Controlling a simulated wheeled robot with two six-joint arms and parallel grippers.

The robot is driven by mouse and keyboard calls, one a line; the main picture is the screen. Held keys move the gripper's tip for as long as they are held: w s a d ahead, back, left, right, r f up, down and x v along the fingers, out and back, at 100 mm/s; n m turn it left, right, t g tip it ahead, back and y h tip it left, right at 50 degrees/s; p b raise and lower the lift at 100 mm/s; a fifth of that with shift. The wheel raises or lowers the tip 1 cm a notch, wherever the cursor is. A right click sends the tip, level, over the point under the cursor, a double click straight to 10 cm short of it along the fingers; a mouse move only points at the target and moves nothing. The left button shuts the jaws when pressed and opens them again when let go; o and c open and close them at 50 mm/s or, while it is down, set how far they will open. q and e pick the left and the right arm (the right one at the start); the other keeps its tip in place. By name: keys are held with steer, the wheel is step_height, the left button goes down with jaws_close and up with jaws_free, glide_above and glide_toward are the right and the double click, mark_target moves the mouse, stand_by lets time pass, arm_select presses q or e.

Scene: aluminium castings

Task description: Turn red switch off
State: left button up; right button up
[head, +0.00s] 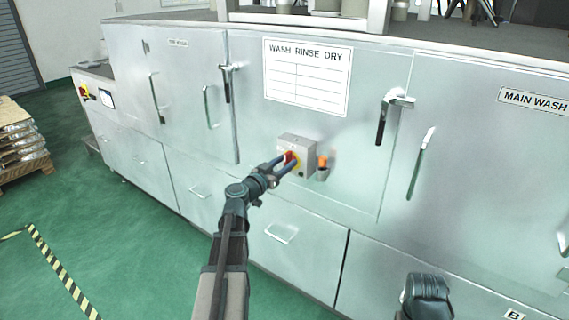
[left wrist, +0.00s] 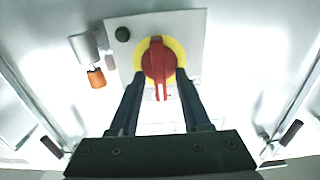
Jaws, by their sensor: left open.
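The red switch (head: 289,158) is a red rotary knob on a yellow disc, on a grey box (head: 308,162) fixed to the front of the metal washing machine. In the left wrist view the red switch (left wrist: 158,62) shows at the top middle, its handle pointing up and down in the picture. My left gripper (head: 284,166) is in front of the box, and its fingers partly cover the knob. In the left wrist view my left gripper (left wrist: 160,95) is open, one finger on each side of the knob's lower part. I cannot tell whether they touch it.
An orange-tipped fitting (head: 322,163) sits just right of the box. Door handles (head: 391,112) stick out from the machine front. A second red and yellow switch (head: 84,91) is at the far left. A pallet stack (head: 20,140) stands left; the green floor between is clear.

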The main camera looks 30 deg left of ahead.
arm_select(q)
jaws_close()
stand_by(0.4)
steer(key=n, duration=0.8)
steer(key=a+n, duration=0.1)
steer(key=n, duration=0.4)
steer(key=shift+f+b, duration=0.35)
steer(key=shift+a+f+n, duration=0.1)
steer(key=shift+f+n, duration=0.1)
steer(key=shift+n, duration=2.2)
